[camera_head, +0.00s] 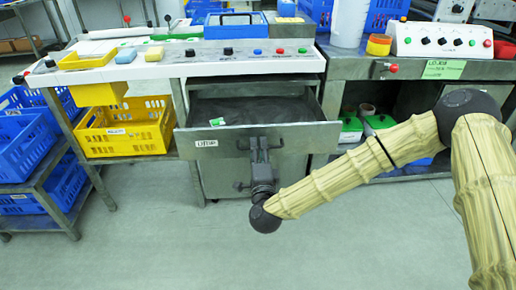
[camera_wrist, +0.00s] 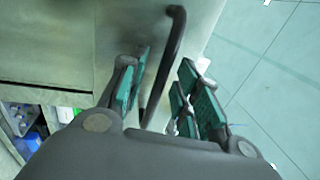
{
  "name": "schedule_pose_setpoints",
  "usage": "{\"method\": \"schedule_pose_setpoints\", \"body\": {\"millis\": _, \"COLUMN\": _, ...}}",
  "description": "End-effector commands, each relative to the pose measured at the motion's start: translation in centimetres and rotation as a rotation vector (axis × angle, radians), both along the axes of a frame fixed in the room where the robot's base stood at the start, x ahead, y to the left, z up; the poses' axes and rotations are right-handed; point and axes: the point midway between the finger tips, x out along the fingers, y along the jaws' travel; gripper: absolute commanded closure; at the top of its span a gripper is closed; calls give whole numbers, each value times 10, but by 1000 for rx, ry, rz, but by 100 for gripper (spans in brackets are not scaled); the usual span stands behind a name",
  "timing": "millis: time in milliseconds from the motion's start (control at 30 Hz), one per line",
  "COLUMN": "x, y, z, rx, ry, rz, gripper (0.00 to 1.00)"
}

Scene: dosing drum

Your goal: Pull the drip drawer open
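The drip drawer (camera_head: 310,138) is a grey metal drawer with a white label on its front, under the white-topped bench. It stands pulled out, and its dark inside (camera_head: 270,110) shows from above. My gripper (camera_head: 259,150) is at the middle of the drawer front. In the wrist view, the dark bar handle (camera_wrist: 174,50) runs between the teal-padded fingers of my gripper (camera_wrist: 165,90). The fingers stand apart on either side of the bar, with gaps visible. My gripper hides most of the handle in the head view.
A small green-and-white item (camera_head: 217,122) lies in the drawer. A yellow crate (camera_head: 125,130) and blue crates (camera_head: 25,150) stand at left. A second bench (camera_head: 430,66) with a control box stands at right. The floor in front is clear.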

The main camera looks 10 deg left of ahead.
Motion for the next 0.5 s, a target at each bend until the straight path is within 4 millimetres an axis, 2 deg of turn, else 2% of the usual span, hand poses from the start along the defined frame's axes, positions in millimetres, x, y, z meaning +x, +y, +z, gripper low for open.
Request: {"method": "schedule_pose_setpoints", "body": {"millis": 500, "x": -80, "y": -26, "z": -17, "rx": -1, "ry": 3, "rz": 1, "gripper": 68}}
